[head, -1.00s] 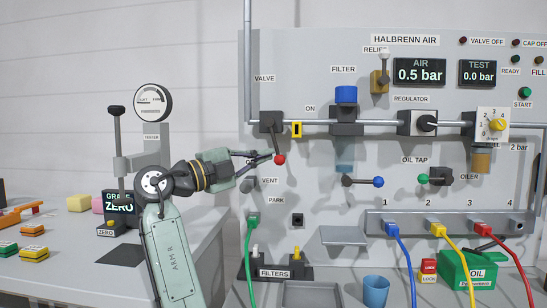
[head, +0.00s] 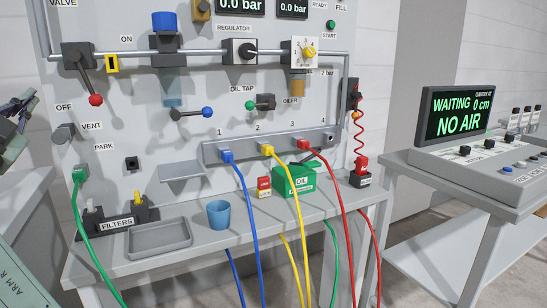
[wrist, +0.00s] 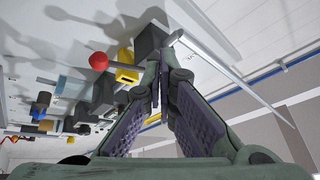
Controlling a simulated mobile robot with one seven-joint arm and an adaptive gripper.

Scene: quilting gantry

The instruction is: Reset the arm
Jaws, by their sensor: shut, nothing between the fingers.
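My gripper (wrist: 165,75) shows in the wrist view with its two fingers together and nothing between them. In the wrist view the red knob (wrist: 98,61) of the valve lever is left of the fingers, apart from them. In the head view the valve lever hangs down from its dark body (head: 78,56), tilted a little right, with its red knob (head: 96,100) near the OFF label (head: 64,106). Part of my arm is cut off at the left edge of the head view; my fingertips are not clearly visible there.
The AIR display (head: 240,5) reads 0.0 bar. A bench holds a grey tray (head: 160,238), a blue cup (head: 218,214) and a green oil box (head: 294,181). Colored hoses hang in front. At right a screen (head: 458,115) reads WAITING, 0 cm, NO AIR.

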